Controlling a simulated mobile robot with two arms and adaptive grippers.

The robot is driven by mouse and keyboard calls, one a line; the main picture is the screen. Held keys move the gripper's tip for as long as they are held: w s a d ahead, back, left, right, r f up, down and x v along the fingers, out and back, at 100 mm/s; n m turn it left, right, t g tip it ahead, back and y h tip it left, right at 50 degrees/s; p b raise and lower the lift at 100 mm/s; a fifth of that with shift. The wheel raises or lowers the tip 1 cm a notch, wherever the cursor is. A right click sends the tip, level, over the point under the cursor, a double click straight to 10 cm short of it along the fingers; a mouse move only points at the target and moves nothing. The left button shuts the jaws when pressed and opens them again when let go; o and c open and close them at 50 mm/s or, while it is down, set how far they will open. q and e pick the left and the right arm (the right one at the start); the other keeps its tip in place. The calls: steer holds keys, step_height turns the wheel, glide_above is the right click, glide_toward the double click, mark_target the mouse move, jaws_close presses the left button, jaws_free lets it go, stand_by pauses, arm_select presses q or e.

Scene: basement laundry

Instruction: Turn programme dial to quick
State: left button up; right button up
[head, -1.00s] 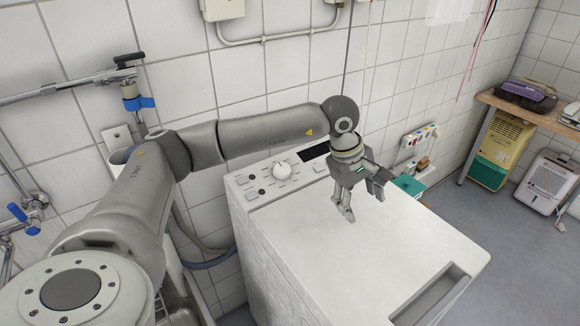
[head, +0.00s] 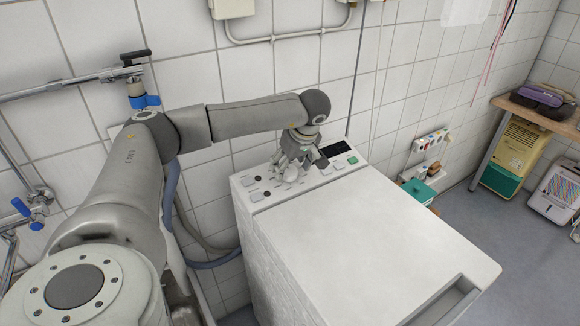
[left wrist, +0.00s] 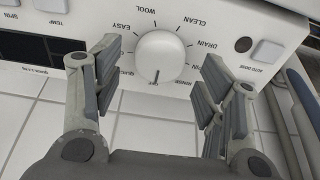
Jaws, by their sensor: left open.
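The programme dial (left wrist: 160,57) is a round white knob on the washer's control panel (head: 257,197), with a dark pointer line. In the left wrist view the line points down, between the partly hidden QUICK label (left wrist: 127,71) and the RINSE label (left wrist: 182,83). EASY, WOOL, CLEAN, DRAIN and SPIN are printed around the rest. My left gripper (head: 298,164) is open over the panel. In the left wrist view its fingers stand on either side of the dial, with gaps between. In the head view the gripper partly hides the dial. My right gripper is not in view.
The washer's white top (head: 360,225) is clear. Push buttons and a dark display (head: 336,149) sit on the panel near the dial. A tiled wall stands close behind. A pipe with a blue-handled tap (head: 28,208) is at the left.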

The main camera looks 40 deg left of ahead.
arm_select(q)
steer(key=shift+x, duration=0.85)
steer(key=shift+c, duration=0.5)
steer(key=c, duration=0.9)
steer(key=shift+c, duration=0.2)
steer(key=shift+r+m+p, duration=0.1)
steer(key=shift+m+p, duration=0.2)
steer(key=m+p, duration=0.1)
steer(key=m, duration=0.1)
steer(key=shift+m, duration=0.4)
steer(key=shift+m+t+p, duration=0.4)
steer(key=shift+m+p, duration=0.7)
steer(key=shift+m, duration=1.1)
